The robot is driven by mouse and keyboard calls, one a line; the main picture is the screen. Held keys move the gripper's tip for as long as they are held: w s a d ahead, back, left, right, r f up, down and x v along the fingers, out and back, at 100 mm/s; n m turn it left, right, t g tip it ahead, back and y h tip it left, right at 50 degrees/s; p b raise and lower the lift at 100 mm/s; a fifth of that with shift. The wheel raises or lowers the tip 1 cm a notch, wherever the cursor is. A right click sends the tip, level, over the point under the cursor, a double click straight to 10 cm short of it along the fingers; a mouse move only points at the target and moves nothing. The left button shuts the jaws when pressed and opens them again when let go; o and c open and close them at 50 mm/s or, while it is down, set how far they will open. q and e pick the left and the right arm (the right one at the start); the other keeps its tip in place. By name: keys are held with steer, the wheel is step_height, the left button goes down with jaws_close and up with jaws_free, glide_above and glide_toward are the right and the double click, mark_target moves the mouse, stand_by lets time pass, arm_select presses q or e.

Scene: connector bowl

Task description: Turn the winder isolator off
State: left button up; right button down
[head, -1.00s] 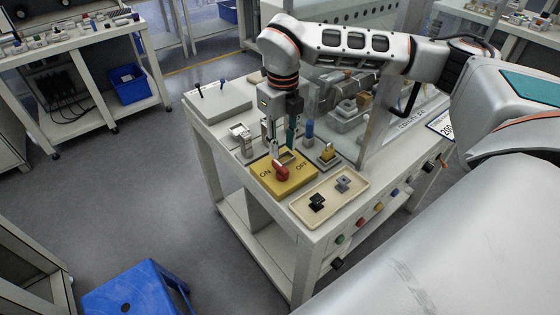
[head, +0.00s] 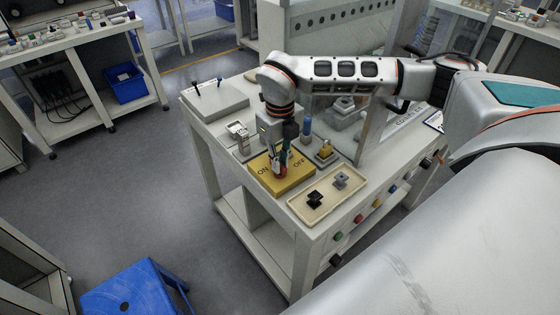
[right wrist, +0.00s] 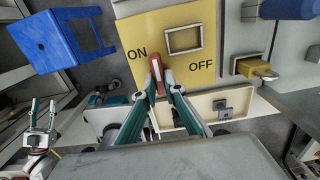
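The winder isolator is a yellow box (head: 300,174) marked ON and OFF on the bench top, and its yellow face (right wrist: 185,25) fills the top middle of the right wrist view. A red handle (right wrist: 157,74) stands out from its face near the ON mark. My right gripper (right wrist: 160,80) has its two fingertips close against both sides of the handle and looks shut on it. In the head view the right gripper (head: 279,168) comes down from above and hides part of the handle. My left gripper (right wrist: 43,106) shows at the left of the right wrist view, fingers apart and empty.
A cream tray (head: 322,214) with a black and a grey part lies beside the isolator. A brass padlock (head: 325,150) and a blue-topped post (head: 306,128) stand behind it. Coloured buttons line the bench front. A blue stool (head: 135,288) stands on the floor.

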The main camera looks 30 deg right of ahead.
stand_by(0.4)
steer(key=m+p, duration=0.1)
steer(key=m, duration=0.3)
steer(key=shift+m, duration=0.3)
steer(key=m, duration=1)
steer(key=shift+m, duration=1.7)
steer(key=c, duration=2.1)
jaws_free()
